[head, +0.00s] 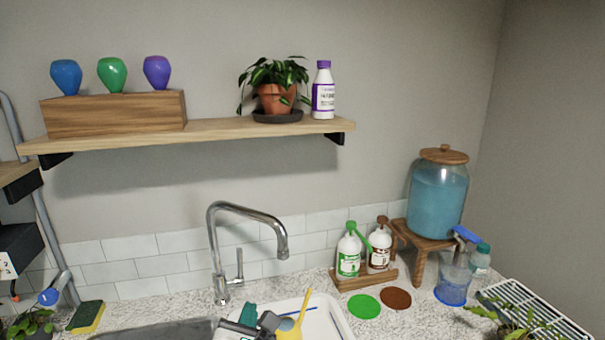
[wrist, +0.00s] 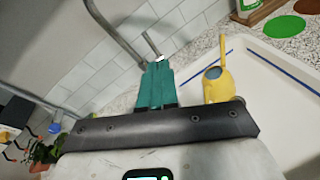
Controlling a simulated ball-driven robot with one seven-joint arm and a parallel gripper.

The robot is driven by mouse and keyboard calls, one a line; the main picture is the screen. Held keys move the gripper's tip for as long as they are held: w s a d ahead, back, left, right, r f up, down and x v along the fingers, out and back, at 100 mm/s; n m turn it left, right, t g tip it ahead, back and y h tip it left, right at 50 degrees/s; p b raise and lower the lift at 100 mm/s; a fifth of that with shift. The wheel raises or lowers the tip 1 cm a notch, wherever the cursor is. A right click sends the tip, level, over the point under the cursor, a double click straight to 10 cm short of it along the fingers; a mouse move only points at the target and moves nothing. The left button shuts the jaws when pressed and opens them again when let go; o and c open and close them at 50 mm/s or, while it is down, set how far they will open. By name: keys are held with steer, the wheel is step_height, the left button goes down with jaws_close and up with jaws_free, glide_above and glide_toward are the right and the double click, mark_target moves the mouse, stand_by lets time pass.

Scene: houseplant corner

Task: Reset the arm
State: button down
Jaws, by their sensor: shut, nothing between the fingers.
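My gripper (wrist: 157,66) shows in the wrist view with its two teal fingers together and nothing between them. In the head view my gripper (head: 248,310) is low in the picture, over the left part of the white tray (head: 328,322) in front of the tap. A yellow watering-can-like thing (head: 297,322) is just right of it in that tray. The yellow thing (wrist: 216,86) stands right of the fingers in the wrist view, apart from them. My wrist housing hides its lower part there.
The chrome tap (head: 213,250) rises behind my gripper. Two pump bottles stand in a wooden holder (head: 365,278) at the right, by green (head: 364,307) and brown discs (head: 396,299). A blue-filled jar (head: 438,195) stands on a wooden stand. A sponge (head: 86,317) lies left.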

steer(key=s+d+f+m+g, duration=0.2)
steer(key=d+f+m, duration=0.3)
steer(key=d, duration=0.4)
steer(key=s+d+f+m+g+h, duration=0.1)
steer(key=s+d+f+m, duration=0.3)
steer(key=d+m, duration=0.4)
steer(key=s+d+f+m+g+h, duration=0.1)
steer(key=s+d+f+m+g, duration=0.3)
steer(key=d+m, duration=0.3)
steer(key=shift+s+d+f, duration=0.35)
steer(key=shift+d+f, duration=0.05)
steer(key=shift+d, duration=0.35)
steer(key=shift+s+d+f, duration=0.35)
steer(key=shift+d+f, duration=0.05)
steer(key=shift+d, duration=0.3)
steer(key=s+d+f+m+g+y, duration=0.1)
steer(key=s+d+m+g, duration=0.1)
steer(key=s+d+m, duration=0.35)
steer(key=s+d+f+m+g, duration=0.1)
steer(key=s+d+f+m, duration=0.15)
steer(key=s+m, duration=0.55)
steer(key=s+d+f+g+b, duration=0.1)
steer(key=s+f+g, duration=0.3)
steer(key=s, duration=0.8)
step_height(320, 180, down, 3)
steer(key=shift+d+r+g, duration=0.1)
steer(key=shift+d+g, duration=0.2)
steer(key=shift+d, duration=0.3)
